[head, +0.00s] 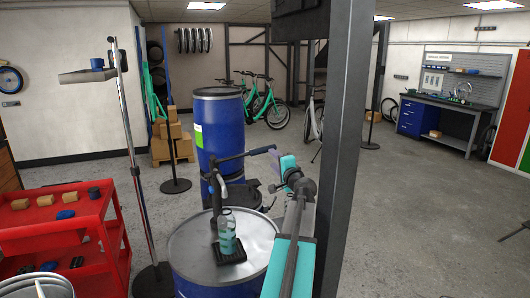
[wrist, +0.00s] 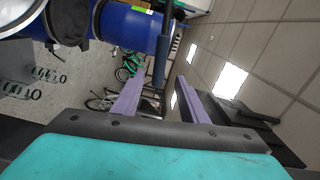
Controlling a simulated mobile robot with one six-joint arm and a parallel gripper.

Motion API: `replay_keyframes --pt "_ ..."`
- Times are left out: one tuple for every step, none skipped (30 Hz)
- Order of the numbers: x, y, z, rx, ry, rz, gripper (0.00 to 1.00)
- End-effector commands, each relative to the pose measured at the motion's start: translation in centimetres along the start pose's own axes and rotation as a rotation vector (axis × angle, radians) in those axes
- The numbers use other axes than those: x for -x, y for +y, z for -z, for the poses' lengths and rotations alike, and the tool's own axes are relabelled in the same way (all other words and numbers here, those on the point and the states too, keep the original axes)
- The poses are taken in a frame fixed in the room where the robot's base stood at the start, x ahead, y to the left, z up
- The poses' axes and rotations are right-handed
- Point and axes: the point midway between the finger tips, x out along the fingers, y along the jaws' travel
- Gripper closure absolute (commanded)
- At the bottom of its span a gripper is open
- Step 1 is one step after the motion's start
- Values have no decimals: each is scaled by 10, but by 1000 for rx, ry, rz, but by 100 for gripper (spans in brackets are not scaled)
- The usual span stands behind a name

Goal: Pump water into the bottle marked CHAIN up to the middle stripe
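A clear bottle with teal on it (head: 227,238) stands upright on a small black tray (head: 231,256) on the metal lid of a blue drum (head: 192,258). Its marking and water level are too small to read. A dark pump (head: 217,188) rises beside the bottle, its spout near the bottle's mouth. The pump's lever (head: 238,156) reaches right toward my gripper (head: 277,158). In the wrist view my gripper (wrist: 158,90) has its purple fingers apart. The lever's dark grip (wrist: 160,62) shows between them, with gaps on both sides; I cannot tell how deep it lies.
A taller blue drum (head: 219,122) stands behind the pump. A grey post (head: 346,150) rises close to my arm's right. A red cart (head: 60,235) and a thin stand (head: 132,150) are at left. The floor at right (head: 430,220) is clear.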

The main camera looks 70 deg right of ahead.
Motion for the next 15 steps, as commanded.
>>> replay_keyframes --pt "8 -1 -4 -1 0 0 60" --pt "10 -1 -6 -1 0 -1 60" --pt "12 -1 -7 -1 1 -1 60" --pt "13 0 -8 -1 1 0 60" --pt "14 0 -8 -2 1 0 60" --pt "14 0 -8 -2 1 0 60" --pt "14 0 -8 -2 1 0 60" --pt "14 0 -8 -2 1 0 60" --pt "14 0 -8 -2 1 0 60" --pt "14 0 -8 -2 1 0 60" --pt "14 0 -8 -1 1 0 60" --pt "14 0 -8 -1 1 0 60" --pt "14 0 -8 -1 1 0 60" --pt "14 0 -8 -1 1 0 60" --pt "13 0 -8 -1 1 0 60"
